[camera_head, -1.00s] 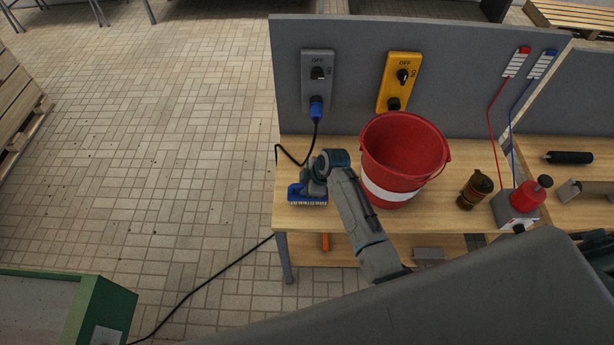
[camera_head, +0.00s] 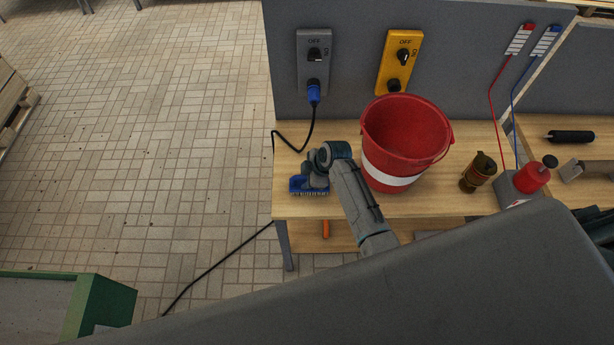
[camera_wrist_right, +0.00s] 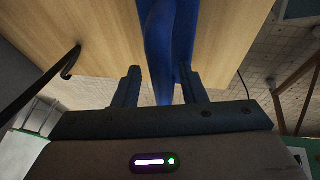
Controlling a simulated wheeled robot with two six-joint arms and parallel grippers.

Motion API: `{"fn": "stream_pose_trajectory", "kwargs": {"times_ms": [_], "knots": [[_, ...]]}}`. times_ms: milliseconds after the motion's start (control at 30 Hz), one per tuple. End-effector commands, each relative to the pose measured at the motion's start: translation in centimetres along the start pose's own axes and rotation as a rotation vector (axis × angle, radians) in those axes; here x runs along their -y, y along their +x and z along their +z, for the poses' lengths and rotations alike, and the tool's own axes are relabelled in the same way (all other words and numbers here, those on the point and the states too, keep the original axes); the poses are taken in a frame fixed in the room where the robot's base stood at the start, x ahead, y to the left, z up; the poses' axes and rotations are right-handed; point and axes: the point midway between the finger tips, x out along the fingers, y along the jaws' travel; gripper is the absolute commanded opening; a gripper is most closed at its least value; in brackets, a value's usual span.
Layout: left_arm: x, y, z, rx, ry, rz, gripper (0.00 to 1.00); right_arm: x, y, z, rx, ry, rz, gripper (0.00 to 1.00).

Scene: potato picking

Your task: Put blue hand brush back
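The blue hand brush (camera_head: 297,186) is at the left end of the wooden table (camera_head: 290,208), bristles showing along its front edge. My right gripper (camera_head: 310,180) is right at the brush, and my wrist hides part of it. In the right wrist view the blue handle (camera_wrist_right: 168,50) runs between the two fingers of my right gripper (camera_wrist_right: 160,88). The fingers stand apart, with a visible gap between the left finger and the handle, so it looks open around the handle. My left gripper is not in view.
A red bucket (camera_head: 405,135) with a white band stands close to the right of my right arm. A brown-green canister (camera_head: 478,172) and a red-topped box (camera_head: 530,178) stand farther right. A grey panel (camera_head: 350,75) with switches backs the table; a black cable (camera_head: 295,148) hangs behind the brush.

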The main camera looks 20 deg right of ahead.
Motion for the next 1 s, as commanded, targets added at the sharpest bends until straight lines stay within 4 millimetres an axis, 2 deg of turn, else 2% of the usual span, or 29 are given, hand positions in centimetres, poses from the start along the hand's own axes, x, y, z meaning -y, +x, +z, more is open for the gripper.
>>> {"fn": "stream_pose_trajectory", "kwargs": {"times_ms": [133, 367, 567, 800, 1000], "knots": [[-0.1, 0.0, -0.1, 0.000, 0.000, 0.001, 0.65, 0.0, 0.0, 0.0, 0.000, 0.000, 0.000, 0.37], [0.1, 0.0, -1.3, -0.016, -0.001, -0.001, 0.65, -0.1, -0.9, -0.1, 0.000, 0.000, 0.001, 0.37], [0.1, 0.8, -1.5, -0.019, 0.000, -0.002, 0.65, -0.1, -3.9, 0.0, 0.000, -0.002, 0.004, 0.37], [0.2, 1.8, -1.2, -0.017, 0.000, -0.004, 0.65, -0.2, -8.6, -0.1, -0.001, -0.001, 0.004, 0.37], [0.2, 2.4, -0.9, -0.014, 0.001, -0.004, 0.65, -0.2, -11.4, -0.1, -0.001, -0.001, 0.003, 0.37]]}}
